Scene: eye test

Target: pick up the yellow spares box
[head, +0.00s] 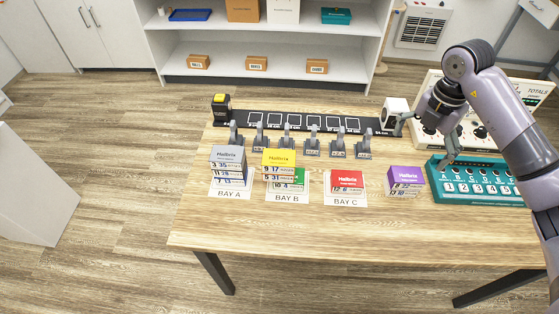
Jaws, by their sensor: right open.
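A yellow-topped box (279,158) stands in the stack at BAY B on the table. A second yellow-edged layer seems to lie under it, and a green box (289,183) shows below and to the right. I cannot read the word "spares" on any box. My right gripper (427,140) is open, well to the right of the yellow box and apart from it. Its left finger is close to a white block (393,111) at the right end of the black strip. Its other finger is over the back of a teal numbered panel. My left gripper is not in view.
A grey-topped stack (228,158) stands at BAY A, a red box (347,181) at BAY C, a purple box (404,180) to their right. Several grey clamp-like stands (312,147) line up behind, before the black strip (300,122). The teal panel (470,187) is right. The table front is clear.

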